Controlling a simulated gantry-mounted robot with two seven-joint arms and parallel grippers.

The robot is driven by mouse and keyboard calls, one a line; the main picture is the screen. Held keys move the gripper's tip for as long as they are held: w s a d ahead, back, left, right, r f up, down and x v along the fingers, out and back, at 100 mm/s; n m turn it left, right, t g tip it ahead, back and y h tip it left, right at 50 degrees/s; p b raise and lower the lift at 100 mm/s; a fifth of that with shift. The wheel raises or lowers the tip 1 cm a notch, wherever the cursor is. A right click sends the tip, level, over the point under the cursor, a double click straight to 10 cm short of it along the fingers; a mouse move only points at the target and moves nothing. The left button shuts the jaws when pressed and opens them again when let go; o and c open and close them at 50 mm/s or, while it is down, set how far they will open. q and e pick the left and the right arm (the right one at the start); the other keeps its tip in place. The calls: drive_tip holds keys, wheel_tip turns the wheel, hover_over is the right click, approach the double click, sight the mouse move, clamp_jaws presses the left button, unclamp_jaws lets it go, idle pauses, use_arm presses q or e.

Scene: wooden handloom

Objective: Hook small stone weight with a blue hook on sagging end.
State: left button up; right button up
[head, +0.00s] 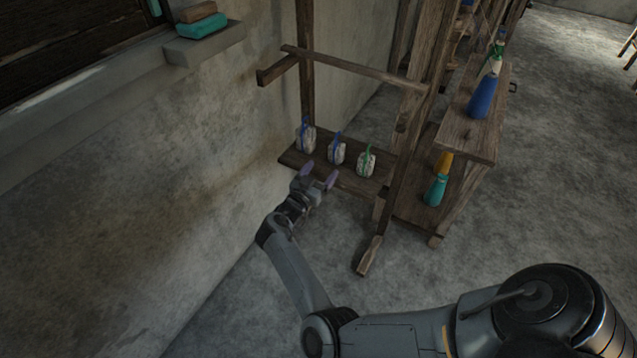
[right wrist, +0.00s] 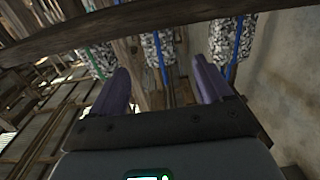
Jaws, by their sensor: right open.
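Three speckled stone weights stand in a row on a low wooden shelf (head: 345,182). The left one (head: 305,141) is larger and has a blue hook. The middle one (head: 337,154) is smaller, also with a blue hook. The right one (head: 365,165) has a green hook. My right gripper (head: 320,175) is open and empty, just in front of the shelf. In the right wrist view its purple fingers (right wrist: 164,84) are apart, with the middle weight's blue hook (right wrist: 162,72) beyond the gap. The sagging end cannot be made out. My left gripper is out of view.
A wooden post (head: 398,160) stands right of the weights and a crossbar (head: 350,66) runs above them. A side shelf (head: 472,130) holds a blue spool (head: 483,97); a teal one (head: 436,189) stands lower. The plaster wall (head: 190,150) is close on the left.

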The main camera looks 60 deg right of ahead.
sight(334, 156)
drive_tip(key=shift+d+f+b, duration=0.15)
drive_tip(key=shift+d+b, duration=0.2)
drive_tip(key=shift+d, duration=0.6)
drive_tip(key=d+b, duration=0.1)
drive_tip(key=d, duration=0.3)
drive_tip(key=d+b, duration=0.1)
drive_tip(key=d, duration=0.1)
drive_tip(key=shift+w+d+b, duration=0.25)
drive_tip(key=shift+w+b, duration=0.1)
drive_tip(key=shift+w+d+b, duration=0.15)
drive_tip(key=shift+d+b, duration=0.15)
drive_tip(key=shift+d, duration=0.95)
drive_tip(key=c, duration=1.1)
drive_tip(key=shift+r+p, duration=1.15)
drive_tip(key=shift+r, duration=0.2)
drive_tip(key=shift+a, duration=0.15)
